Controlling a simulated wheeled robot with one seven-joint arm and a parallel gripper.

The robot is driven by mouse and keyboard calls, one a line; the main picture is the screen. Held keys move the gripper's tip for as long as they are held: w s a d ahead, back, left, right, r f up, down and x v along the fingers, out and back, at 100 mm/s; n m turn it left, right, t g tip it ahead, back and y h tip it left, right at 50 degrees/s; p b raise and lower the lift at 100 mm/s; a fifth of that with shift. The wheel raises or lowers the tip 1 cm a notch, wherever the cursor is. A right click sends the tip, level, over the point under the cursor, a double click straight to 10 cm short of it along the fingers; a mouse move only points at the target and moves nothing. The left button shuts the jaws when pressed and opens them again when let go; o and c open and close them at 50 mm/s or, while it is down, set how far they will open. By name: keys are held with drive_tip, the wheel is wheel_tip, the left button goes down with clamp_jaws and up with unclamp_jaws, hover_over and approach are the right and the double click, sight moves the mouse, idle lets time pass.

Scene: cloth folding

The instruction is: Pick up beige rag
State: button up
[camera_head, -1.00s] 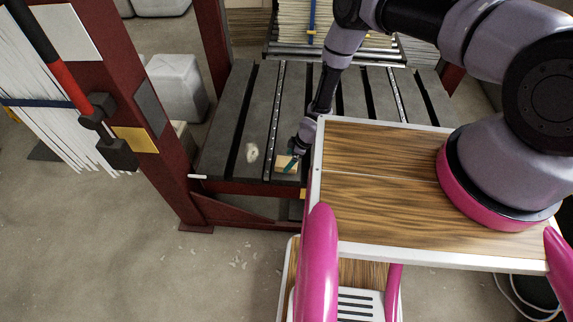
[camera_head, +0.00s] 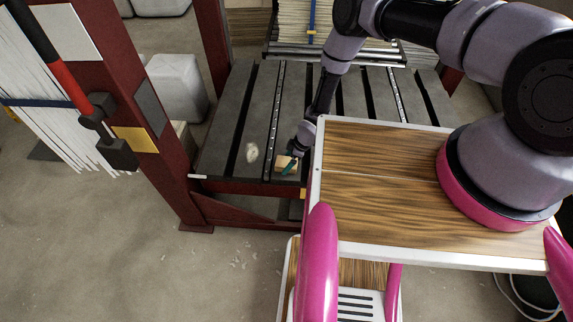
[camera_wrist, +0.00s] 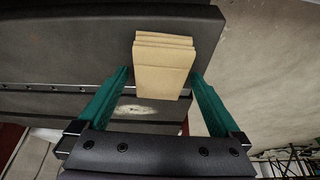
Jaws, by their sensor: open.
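The beige rag (camera_wrist: 163,68) is a small folded block lying on the dark slatted table (camera_wrist: 60,45). In the head view the rag (camera_head: 282,163) is near the table's front edge, partly hidden by my gripper (camera_head: 289,165). In the wrist view my gripper (camera_wrist: 160,85) is open, with its green fingers apart. The rag lies between and a little beyond the fingertips, closer to the right one. I cannot tell whether a finger touches it.
A pale patch (camera_head: 252,152) lies on the table left of the rag. A dark red post (camera_head: 165,150) stands at the table's left. The left part of the table top is mostly clear.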

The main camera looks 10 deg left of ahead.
sight(288, 162)
drive_tip(key=c, duration=1.2)
drive_tip(key=shift+c, duration=0.2)
wheel_tip(288, 162, up, 10)
drive_tip(key=shift+r, duration=0.25)
